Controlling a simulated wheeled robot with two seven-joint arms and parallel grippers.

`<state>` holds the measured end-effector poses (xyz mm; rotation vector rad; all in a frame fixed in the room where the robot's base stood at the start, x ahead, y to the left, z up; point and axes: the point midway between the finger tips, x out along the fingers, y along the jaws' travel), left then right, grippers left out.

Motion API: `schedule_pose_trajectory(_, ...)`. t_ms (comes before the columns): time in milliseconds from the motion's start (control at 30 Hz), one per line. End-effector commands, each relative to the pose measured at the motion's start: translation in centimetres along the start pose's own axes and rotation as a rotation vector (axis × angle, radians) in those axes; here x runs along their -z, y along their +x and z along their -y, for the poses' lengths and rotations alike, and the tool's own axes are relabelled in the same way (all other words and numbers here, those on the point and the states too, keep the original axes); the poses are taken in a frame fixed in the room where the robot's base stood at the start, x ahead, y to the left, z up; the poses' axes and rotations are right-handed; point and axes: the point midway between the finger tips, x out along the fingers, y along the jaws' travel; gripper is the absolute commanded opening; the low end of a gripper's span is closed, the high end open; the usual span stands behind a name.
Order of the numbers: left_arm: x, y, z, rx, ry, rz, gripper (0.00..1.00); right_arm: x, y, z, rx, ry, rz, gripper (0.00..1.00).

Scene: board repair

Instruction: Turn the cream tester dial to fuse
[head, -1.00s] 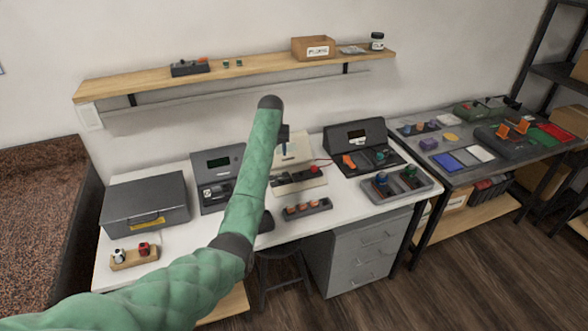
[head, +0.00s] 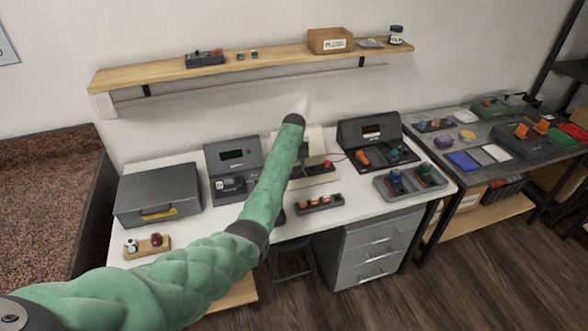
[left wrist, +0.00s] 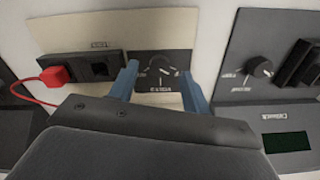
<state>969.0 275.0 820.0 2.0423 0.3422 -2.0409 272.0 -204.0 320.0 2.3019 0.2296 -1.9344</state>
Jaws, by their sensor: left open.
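The cream tester (head: 316,137) stands at the back of the white table, partly hidden behind my left arm in the head view. In the left wrist view its cream panel (left wrist: 60,30) carries a dark dial (left wrist: 161,72) with a pointer and small marks around it. The mark labels are too small to read. My left gripper (left wrist: 158,72) is open, with one blue finger on each side of the dial. I cannot tell whether the fingers touch it. My right gripper is not in view.
A red plug (left wrist: 54,75) with a red cable sits on the cream panel beside the dial. A dark tester (head: 235,160) stands left of it, another (head: 370,135) right. A tray of orange-topped parts (head: 319,204) lies in front. A shelf (head: 280,58) hangs above.

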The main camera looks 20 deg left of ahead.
Motion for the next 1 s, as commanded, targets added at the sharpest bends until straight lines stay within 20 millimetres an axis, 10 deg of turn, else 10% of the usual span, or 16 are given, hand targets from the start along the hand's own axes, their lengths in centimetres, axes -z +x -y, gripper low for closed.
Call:
schedule_pose_trajectory(533, 0.0, 2.5, 0.0, 0.000, 0.000, 0.000, 0.48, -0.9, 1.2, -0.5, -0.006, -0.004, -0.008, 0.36)
schedule_pose_trajectory(800, 0.0, 2.5, 0.0, 0.000, 0.000, 0.000, 0.03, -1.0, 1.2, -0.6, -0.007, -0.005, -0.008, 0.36)
schedule_pose_trajectory(1000, 0.0, 2.4, 0.0, 0.000, 0.011, 0.000, 0.04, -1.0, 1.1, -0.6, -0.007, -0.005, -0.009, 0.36)
